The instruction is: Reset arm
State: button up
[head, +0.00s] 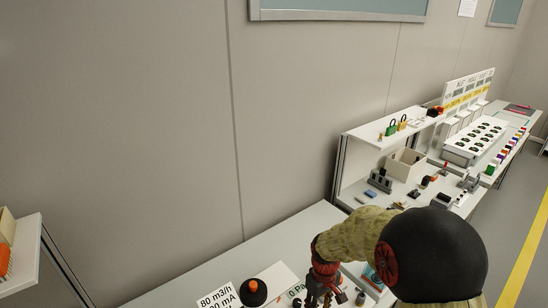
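My arm reaches in from the bottom right of the head view, a black rounded joint and a tan sleeved link bent down to the left. My gripper (320,296) is dark with red parts and hangs at the bottom edge, over the near white bench (222,262). Its fingertips are small and partly cut off by the frame, so I cannot tell whether it is open or shut, or if it holds anything.
An orange-and-black knob (253,291) and a printed sign (218,298) are left of my gripper. A shelf with green and yellow padlocks (397,126), a beige bin (404,163) and more benches extend right. A shelf corner (22,262) stands at left. Floor with a yellow line (525,245) is clear.

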jog(key=s+d+r+m+t+b, duration=0.2)
jog(key=s+r+m+t, duration=0.1)
jog(key=s+r, duration=0.7)
jog(key=s+d+r+m+t+b, duration=0.2)
jog(key=s+r+t+b, duration=0.1)
jog(key=s+r, duration=0.7)
jog(key=shift+s+r+m, duration=0.15)
jog(key=shift+r+m, duration=0.25)
jog(key=shift+r, duration=2)
